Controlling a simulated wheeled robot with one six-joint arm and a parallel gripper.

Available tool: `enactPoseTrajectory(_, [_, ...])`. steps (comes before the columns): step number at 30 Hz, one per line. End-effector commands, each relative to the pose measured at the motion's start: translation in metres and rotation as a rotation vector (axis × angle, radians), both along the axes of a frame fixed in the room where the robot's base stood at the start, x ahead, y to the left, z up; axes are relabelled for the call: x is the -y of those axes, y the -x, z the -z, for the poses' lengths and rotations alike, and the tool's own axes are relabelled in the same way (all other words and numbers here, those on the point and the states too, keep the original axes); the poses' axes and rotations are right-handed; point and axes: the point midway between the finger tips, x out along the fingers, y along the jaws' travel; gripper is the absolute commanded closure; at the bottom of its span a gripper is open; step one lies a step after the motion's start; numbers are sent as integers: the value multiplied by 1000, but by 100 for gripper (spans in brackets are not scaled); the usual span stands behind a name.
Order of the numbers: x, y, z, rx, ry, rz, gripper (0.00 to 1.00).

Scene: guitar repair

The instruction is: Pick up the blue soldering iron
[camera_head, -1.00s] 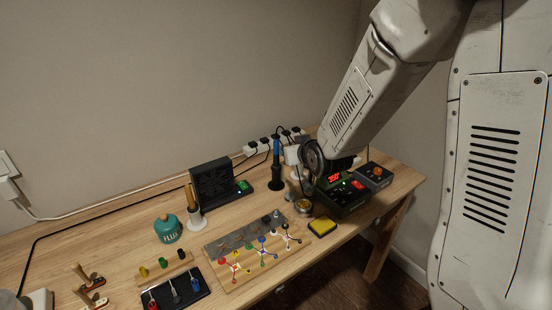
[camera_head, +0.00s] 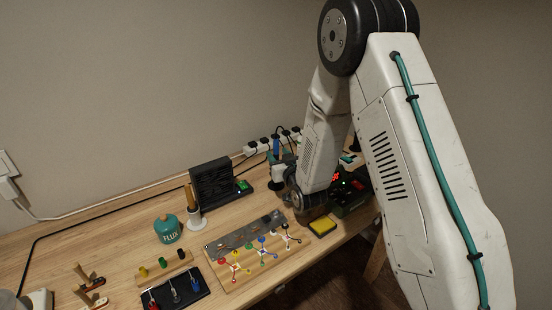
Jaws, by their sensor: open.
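My gripper (camera_head: 282,162) is open, low at the back of the bench, right at the iron's handle in the picture. The fingers are small and partly hidden by my wrist, so I cannot tell whether they touch the handle.
A black fan box (camera_head: 211,185) stands left of the iron. A brown-handled iron (camera_head: 191,197) stands in a white holder. A green soldering station (camera_head: 350,194) is partly behind my arm. A yellow sponge (camera_head: 322,226), wiring board (camera_head: 255,255) and teal flux pot (camera_head: 168,229) lie in front.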

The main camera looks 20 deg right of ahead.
Motion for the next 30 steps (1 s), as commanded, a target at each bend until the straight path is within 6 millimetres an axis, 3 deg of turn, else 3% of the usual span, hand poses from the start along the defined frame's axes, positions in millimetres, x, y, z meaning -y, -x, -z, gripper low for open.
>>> enactPoseTrajectory(4, [-2, -19, 0, 0, 0, 0, 58])
enactPoseTrajectory(12, [-2, -23, 0, -1, 0, 0, 58])
enactPoseTrajectory(13, [-2, -23, 0, -1, 0, 0, 60])
enactPoseTrajectory(17, [-2, -23, 0, -1, 0, 0, 97])
enactPoseTrajectory(18, [-2, -23, 0, -1, 0, 0, 100])
enactPoseTrajectory(30, [-2, -23, -6, 1, 0, 0, 100])
